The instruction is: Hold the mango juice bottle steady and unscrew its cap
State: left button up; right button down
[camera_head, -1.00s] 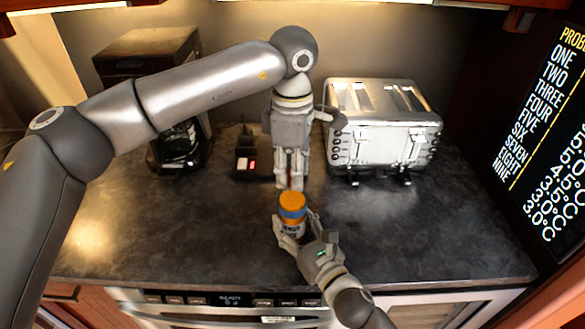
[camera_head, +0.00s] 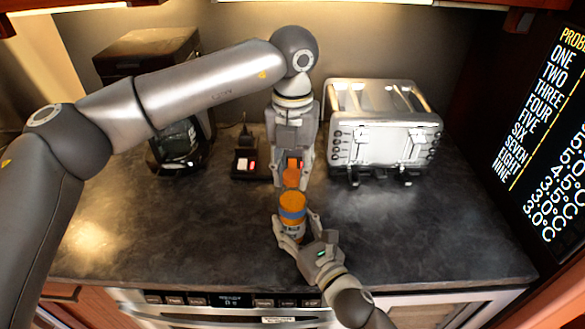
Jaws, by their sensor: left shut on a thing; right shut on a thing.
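The mango juice bottle (camera_head: 292,208) stands upright near the counter's front, with an orange top part and a blue band. My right gripper (camera_head: 293,231) is shut around its lower part, which the fingers partly hide. My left gripper (camera_head: 291,179) points down just behind and above the bottle in the picture. It is shut on a small orange piece that looks like the cap (camera_head: 291,178). A narrow dark gap shows between this piece and the bottle's top.
A silver toaster (camera_head: 383,135) stands to the right. A coffee maker (camera_head: 160,80) is at the back left, with a small dark device (camera_head: 247,158) beside it. The counter (camera_head: 180,230) is clear on both sides of the bottle.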

pick_arm(q)
jog(key=n, duration=0.7)
jog(key=shift+n, duration=0.3)
pick_arm(e)
jog(key=shift+f, duration=0.15)
pick_arm(q)
jog(key=n, duration=0.4)
jog(key=shift+n, duration=0.3)
jog(key=n, duration=0.4)
jog(key=shift+r, duration=0.2)
jog(key=shift+r, duration=0.95)
